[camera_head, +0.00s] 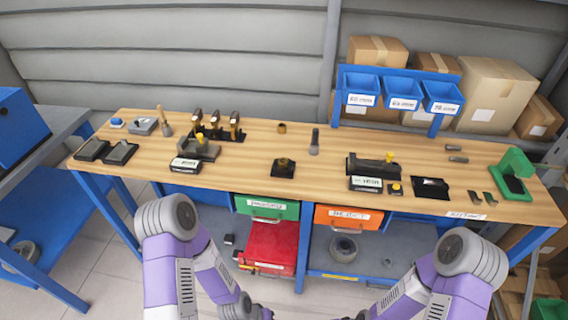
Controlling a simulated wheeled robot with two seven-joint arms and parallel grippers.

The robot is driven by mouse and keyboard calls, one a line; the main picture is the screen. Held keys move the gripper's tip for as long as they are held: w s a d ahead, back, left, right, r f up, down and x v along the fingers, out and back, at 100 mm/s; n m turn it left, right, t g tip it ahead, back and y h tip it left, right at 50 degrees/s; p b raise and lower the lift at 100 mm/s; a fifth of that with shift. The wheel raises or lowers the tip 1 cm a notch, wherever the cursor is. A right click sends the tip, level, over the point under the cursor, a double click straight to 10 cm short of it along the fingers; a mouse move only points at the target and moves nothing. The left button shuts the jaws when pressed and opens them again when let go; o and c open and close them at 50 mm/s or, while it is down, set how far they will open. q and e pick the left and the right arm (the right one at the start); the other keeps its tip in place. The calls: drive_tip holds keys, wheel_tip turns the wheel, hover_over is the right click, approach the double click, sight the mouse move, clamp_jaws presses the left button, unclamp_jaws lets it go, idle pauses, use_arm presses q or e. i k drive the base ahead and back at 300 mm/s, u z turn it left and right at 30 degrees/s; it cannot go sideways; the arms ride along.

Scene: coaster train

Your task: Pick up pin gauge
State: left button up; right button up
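I cannot tell for certain which item is the pin gauge. An upright grey cylinder (314,142) stands near the middle of the wooden bench (345,140). Two small grey pins (457,154) lie on the bench towards the right. A small brass cylinder (282,128) stands at the back, and a dark block with a brass piece (284,167) sits nearer the front edge. My two arms come in at the bottom, low in front of the bench and apart from everything on it. Their grippers are cut off by the lower edge of the picture.
Dark fixtures (372,167) with small displays stand on the bench. Black trays (91,150) lie at the left, and a green stand (514,170) is at the right end. Blue bins (402,92) hang behind. Green and orange drawers (347,216) are under the bench.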

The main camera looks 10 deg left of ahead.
sight(314, 143)
drive_tip(key=u, duration=1.2)
drive_tip(key=i, duration=0.55)
drive_tip(key=z, duration=1.95)
